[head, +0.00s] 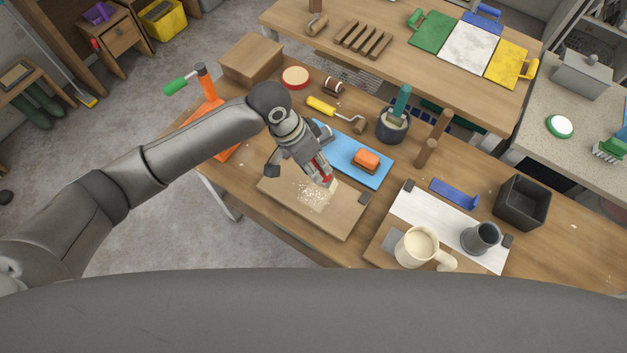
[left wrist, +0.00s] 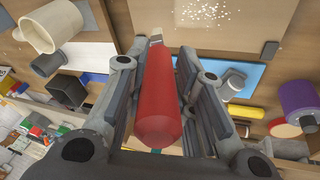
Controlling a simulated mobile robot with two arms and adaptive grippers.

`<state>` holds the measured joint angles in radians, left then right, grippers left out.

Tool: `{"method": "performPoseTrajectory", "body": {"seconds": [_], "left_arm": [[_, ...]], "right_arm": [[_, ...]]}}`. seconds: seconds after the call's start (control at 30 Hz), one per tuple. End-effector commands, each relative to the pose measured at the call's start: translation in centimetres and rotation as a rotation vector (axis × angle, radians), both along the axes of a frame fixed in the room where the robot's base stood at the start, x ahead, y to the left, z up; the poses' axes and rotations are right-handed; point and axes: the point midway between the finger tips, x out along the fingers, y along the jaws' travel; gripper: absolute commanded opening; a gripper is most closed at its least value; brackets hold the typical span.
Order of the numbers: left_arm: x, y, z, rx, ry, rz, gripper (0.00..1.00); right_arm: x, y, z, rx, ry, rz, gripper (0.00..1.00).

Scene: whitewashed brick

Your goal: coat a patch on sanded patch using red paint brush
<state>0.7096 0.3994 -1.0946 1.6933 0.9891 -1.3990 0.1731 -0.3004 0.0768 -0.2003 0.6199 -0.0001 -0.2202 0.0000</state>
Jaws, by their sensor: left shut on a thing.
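My left gripper (head: 318,172) is shut on the red paint brush (head: 328,182), and its red handle fills the middle of the left wrist view (left wrist: 160,100). In the head view most of the brush is hidden by the gripper; a pale tip shows beside the sanded patch. The sanded patch (head: 313,194) is a pale speckled area on a brown wooden board (head: 340,222). It also shows at the top of the left wrist view (left wrist: 207,10). The brush is just beside the patch; I cannot tell whether its tip touches the board. My right gripper is not in view.
A cream mug (head: 417,247) and grey cup (head: 481,238) stand to the right. A yellow-handled roller (head: 322,107) and dark pot (head: 393,126) are farther back.

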Motion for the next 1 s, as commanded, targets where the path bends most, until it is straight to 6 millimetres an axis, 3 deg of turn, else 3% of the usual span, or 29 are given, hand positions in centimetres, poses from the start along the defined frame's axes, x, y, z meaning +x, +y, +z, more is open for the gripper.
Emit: {"method": "performPoseTrajectory", "body": {"seconds": [0.17, 0.27, 0.43, 0.6, 0.7, 0.87, 1.0], "left_arm": [[0.0, 0.1, 0.0, -0.001, 0.000, 0.001, 0.00], [0.5, 1.3, -0.4, -0.014, 0.011, 0.007, 0.00], [1.9, 5.7, -0.5, -0.090, 0.041, 0.018, 0.00], [3.1, 10.3, 0.8, -0.183, 0.036, 0.012, 0.00], [3.6, 12.0, 1.7, -0.222, 0.023, 0.007, 0.00], [3.9, 13.2, 2.3, -0.251, 0.011, 0.000, 0.00], [3.9, 13.2, 1.5, -0.252, 0.011, -0.001, 0.00]], "right_arm": [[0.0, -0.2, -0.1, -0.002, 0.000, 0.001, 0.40], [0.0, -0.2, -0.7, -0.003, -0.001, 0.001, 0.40], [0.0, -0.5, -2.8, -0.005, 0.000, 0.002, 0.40], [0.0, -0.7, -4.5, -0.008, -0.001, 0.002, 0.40], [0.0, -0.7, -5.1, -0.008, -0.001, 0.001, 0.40], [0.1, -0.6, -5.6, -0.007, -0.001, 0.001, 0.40], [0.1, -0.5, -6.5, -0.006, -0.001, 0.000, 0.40]]}}
